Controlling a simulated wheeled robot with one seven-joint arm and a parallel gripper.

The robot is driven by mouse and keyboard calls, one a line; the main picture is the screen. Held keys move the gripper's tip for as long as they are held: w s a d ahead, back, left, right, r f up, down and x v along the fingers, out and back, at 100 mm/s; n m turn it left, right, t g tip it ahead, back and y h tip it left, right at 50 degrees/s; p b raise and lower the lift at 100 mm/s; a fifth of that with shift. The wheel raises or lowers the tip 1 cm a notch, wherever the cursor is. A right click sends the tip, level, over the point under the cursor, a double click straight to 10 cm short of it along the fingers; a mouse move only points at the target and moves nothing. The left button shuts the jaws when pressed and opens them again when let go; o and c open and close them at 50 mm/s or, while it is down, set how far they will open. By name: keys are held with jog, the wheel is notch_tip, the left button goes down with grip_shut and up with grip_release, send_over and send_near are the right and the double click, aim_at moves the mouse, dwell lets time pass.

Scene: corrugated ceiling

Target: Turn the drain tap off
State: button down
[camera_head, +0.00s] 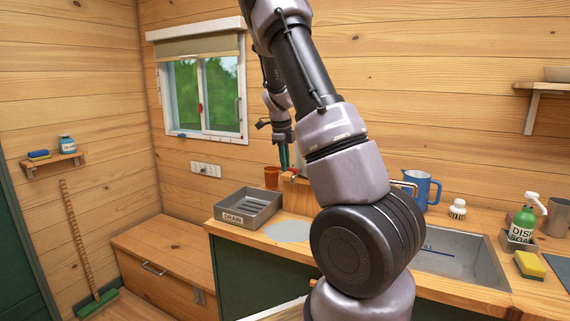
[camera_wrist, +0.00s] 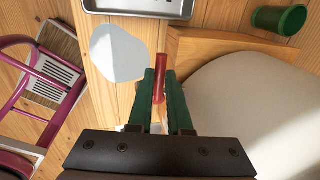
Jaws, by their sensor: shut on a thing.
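My gripper (camera_wrist: 160,76) has two green fingers. It is shut on a slim red bar, which looks like the drain tap's lever (camera_wrist: 159,87). My arm hides much of the counter there. The tap's body and whether it is on or off cannot be made out.
A grey tray marked DRAIN (camera_head: 238,221) stands on the counter's left end, near an orange cup (camera_head: 272,177). The sink (camera_head: 455,262), blue jug (camera_head: 421,188) and soap bottle (camera_head: 523,222) are right of my arm. A large pale rounded body (camera_wrist: 245,110) lies close right of my fingers.

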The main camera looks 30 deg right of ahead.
jog(key=c, duration=0.8)
grip_release()
jog(key=shift+c, duration=0.2)
notch_tip(320, 180, up, 11)
jog(key=s+a, duration=0.1)
jog(key=shift+s+a+f, duration=0.15)
jog(key=shift+a, duration=0.15)
jog(key=shift+s, duration=0.1)
jog(key=s+a+r+n+t+y, duration=0.1)
jog(key=s+a+r+n+t, duration=0.1)
jog(key=s+a+n, duration=0.3)
jog(key=s+a+r+n+t+y, duration=0.1)
jog(key=s+a+r+n, duration=0.3)
jog(key=s+n, duration=0.7)
jog(key=s+a+r+n+t+y, duration=0.1)
jog(key=s+a+n, duration=0.5)
jog(key=s, duration=0.7)
notch_tip(320, 180, up, 2)
jog(key=shift+a+r+n+t+y, duration=0.1)
jog(key=shift+a+n+t+y, duration=0.25)
jog(key=shift+n+t, duration=0.7)
